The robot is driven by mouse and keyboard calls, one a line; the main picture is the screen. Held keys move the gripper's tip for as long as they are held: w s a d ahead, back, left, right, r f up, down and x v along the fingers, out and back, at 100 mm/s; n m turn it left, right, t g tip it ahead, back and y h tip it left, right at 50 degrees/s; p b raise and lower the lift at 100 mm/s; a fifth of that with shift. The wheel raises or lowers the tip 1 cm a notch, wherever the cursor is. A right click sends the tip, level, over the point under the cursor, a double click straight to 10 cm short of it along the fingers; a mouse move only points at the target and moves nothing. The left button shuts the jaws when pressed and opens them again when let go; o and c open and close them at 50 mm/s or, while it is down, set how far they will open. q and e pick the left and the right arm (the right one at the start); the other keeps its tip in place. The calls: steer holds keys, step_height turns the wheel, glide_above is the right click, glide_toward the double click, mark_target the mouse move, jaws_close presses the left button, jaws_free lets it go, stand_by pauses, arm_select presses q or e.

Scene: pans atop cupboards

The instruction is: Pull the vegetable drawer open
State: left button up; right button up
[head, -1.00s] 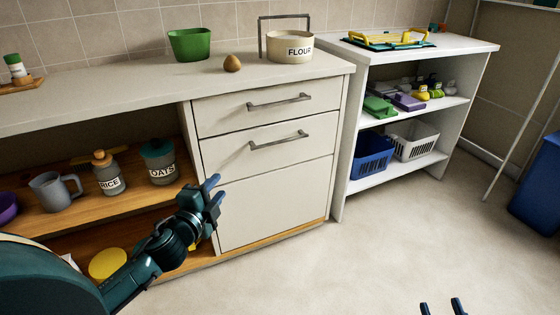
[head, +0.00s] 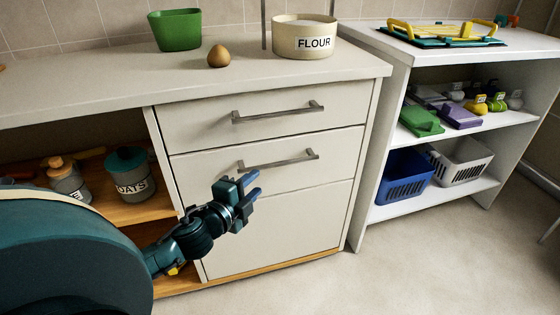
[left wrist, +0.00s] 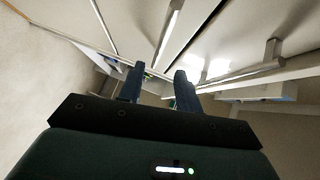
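The cream cabinet has two drawers with grey bar handles: an upper drawer (head: 215,128) and a lower drawer (head: 215,180). A plain panel without a handle (head: 290,228) is below them. No label shows which one is the vegetable drawer. Both drawers look shut. My left gripper (head: 256,187) is open and empty, just below the lower handle (head: 290,161) in the head view, apparently apart from it. In the left wrist view my gripper's two fingers (left wrist: 159,86) are spread, with one bar handle (left wrist: 171,32) beyond them and another (left wrist: 245,75) at right. My right gripper is out of view.
A green bowl (head: 176,31), a brown pear-like object (head: 219,57) and a flour pot (head: 303,40) stand on the counter. An open shelf with an oats jar (head: 131,172) is at left. A white shelf unit (head: 372,207) stands at right. Floor in front is clear.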

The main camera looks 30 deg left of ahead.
mark_target(276, 165)
arm_select(q)
steer(key=w, duration=0.3)
steer(key=w+f+b, duration=0.1)
steer(key=w, duration=0.3)
steer(key=w+b, duration=0.1)
steer(key=w, duration=0.3)
steer(key=shift+a+f, duration=0.35)
steer(key=shift+a, duration=0.05)
steer(key=shift+w, duration=0.2)
jaws_close()
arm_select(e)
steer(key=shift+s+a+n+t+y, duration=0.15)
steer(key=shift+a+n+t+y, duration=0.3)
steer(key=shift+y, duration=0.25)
